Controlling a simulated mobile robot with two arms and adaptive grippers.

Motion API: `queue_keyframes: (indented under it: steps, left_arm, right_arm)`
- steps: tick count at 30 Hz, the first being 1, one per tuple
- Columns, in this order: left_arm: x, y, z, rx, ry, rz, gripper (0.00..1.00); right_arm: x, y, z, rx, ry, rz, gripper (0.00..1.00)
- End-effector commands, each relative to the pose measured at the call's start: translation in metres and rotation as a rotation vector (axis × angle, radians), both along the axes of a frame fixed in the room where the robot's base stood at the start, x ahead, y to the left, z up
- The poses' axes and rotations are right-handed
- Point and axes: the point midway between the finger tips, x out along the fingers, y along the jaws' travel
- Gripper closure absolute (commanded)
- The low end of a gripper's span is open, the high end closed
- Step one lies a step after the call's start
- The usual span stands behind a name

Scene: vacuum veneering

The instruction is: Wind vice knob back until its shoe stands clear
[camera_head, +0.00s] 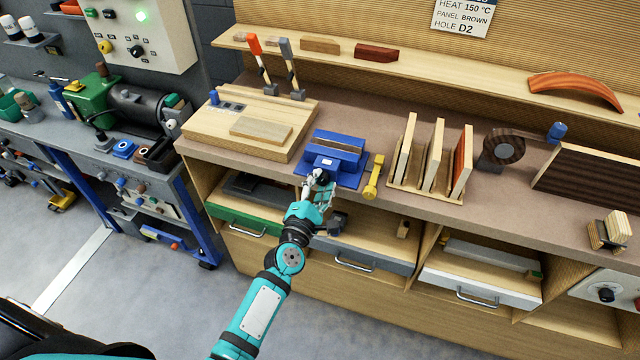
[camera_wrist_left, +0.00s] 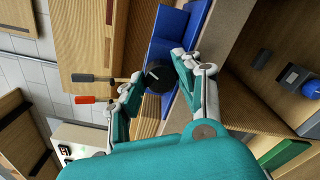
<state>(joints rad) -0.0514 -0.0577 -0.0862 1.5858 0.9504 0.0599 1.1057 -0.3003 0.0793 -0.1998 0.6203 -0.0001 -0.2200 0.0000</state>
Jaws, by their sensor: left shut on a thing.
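The blue vice (camera_head: 336,155) stands on the bench near its front edge, with wood-coloured jaw faces on top. Its black knob (camera_wrist_left: 158,76) faces the bench front, and a white mark shows on it in the left wrist view. My left gripper (camera_head: 319,181) is at the front of the vice; it also shows in the left wrist view (camera_wrist_left: 156,80), with a finger on each side of the knob, shut on it. The blue vice body (camera_wrist_left: 178,32) lies just beyond the knob. The shoe cannot be made out clearly. My right gripper is not in view.
A wooden board (camera_head: 215,125) lies to the left. A rack of upright panels (camera_head: 398,183) stands further right. Drawers (camera_head: 352,262) sit below the bench edge.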

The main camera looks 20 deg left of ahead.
Motion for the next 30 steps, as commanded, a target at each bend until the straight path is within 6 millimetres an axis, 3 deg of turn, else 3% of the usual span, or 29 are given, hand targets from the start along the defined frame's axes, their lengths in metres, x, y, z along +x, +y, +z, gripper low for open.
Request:
queue_keyframes:
  steps: [7, 8, 13, 23, 30]
  left_arm:
    - [-0.001, 0.0, -0.001, 0.001, 0.003, 0.001, 0.98]
    - [-0.001, 0.0, -0.001, 0.001, 0.003, 0.001, 0.64]
    - [0.0, 0.0, -0.001, 0.001, 0.002, 0.0, 0.43]
    - [-0.005, 0.0, -0.001, 0.002, 0.001, 0.0, 0.43]
    - [-0.046, 0.002, -0.002, 0.002, 0.004, 0.001, 0.43]
  right_arm:
    - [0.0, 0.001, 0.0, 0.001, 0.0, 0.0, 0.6]
    - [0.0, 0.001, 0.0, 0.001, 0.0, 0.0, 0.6]
    - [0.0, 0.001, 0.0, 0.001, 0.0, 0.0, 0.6]
    - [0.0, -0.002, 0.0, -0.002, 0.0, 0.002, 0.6]
    - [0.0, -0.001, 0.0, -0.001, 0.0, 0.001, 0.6]
